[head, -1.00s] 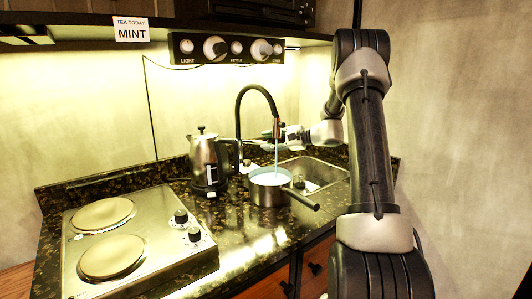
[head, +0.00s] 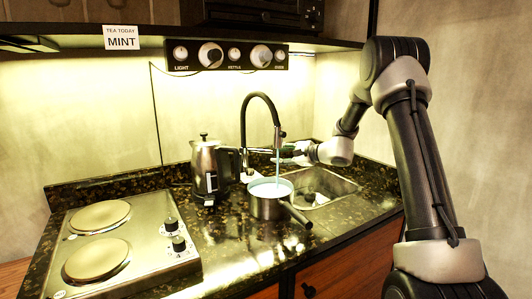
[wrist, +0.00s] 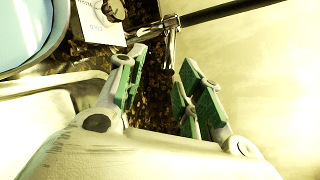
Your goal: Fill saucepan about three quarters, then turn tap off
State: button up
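The saucepan (head: 268,208) stands upright at the sink's left edge, with its dark handle toward the front right. Pale blue water (head: 270,190) shows high inside it, near the rim; the exact level is hard to judge. The black arched tap (head: 262,96) is running, and a thin blue stream falls into the saucepan. My gripper (head: 290,151) is just behind and right of the stream. In the wrist view my gripper (wrist: 163,64) is open, its green-padded fingers apart, with a chrome tap part (wrist: 170,42) just beyond the tips. The saucepan's water (wrist: 22,28) fills the upper left corner.
A steel kettle (head: 207,168) stands left of the tap. The sink basin (head: 330,186) is to the right. A two-plate hob (head: 148,228) covers the left of the counter. A control panel (head: 226,55) and shelf hang above. The counter front between hob and saucepan is clear.

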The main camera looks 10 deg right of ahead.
aim_at(268, 151)
jog(key=x, duration=0.3)
jog(key=r+x, duration=0.1)
jog(key=x, duration=0.2)
jog(key=shift+w+a+r, duration=0.1)
jog(key=shift+w+a, duration=0.75)
jog(key=shift+w, duration=0.05)
grip_shut()
jog(key=shift+w, duration=0.1)
